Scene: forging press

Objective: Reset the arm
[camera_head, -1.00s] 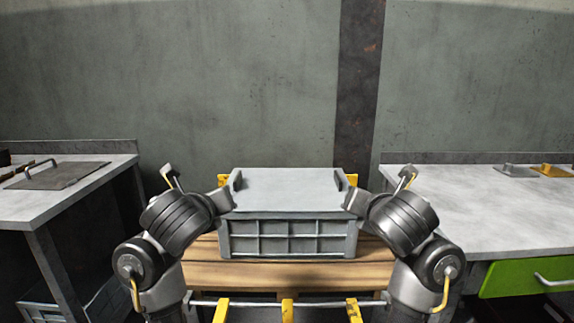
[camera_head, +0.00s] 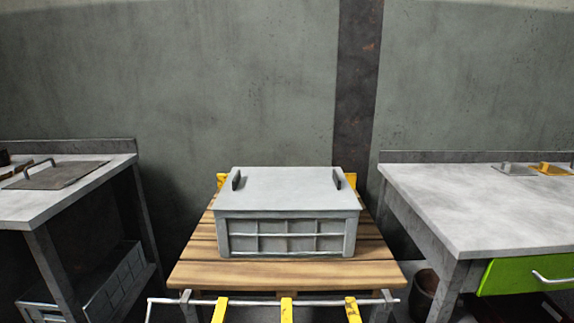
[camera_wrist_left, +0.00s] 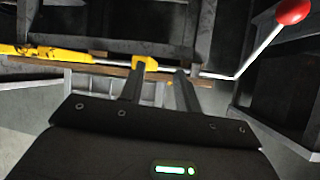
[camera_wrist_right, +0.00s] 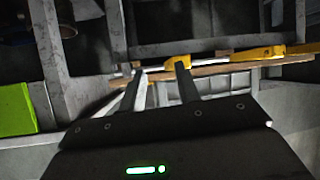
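My left gripper (camera_wrist_left: 161,72) shows in the left wrist view with its two fingers apart and nothing between them. My right gripper (camera_wrist_right: 160,70) shows in the right wrist view, also with its fingers apart and empty. Neither arm shows in the head view. A grey crate (camera_head: 287,244) with a flat grey top and two dark handles sits upright on a wooden slatted pallet top (camera_head: 290,275). Both grippers are clear of the crate.
A grey table (camera_head: 70,205) with a handled metal plate (camera_head: 62,176) stands at left. A table (camera_head: 470,210) with a green drawer (camera_head: 525,275) stands at right. A metal bar with yellow parts (camera_head: 287,311) runs in front of the pallet. A red knob (camera_wrist_left: 292,11) shows in the left wrist view.

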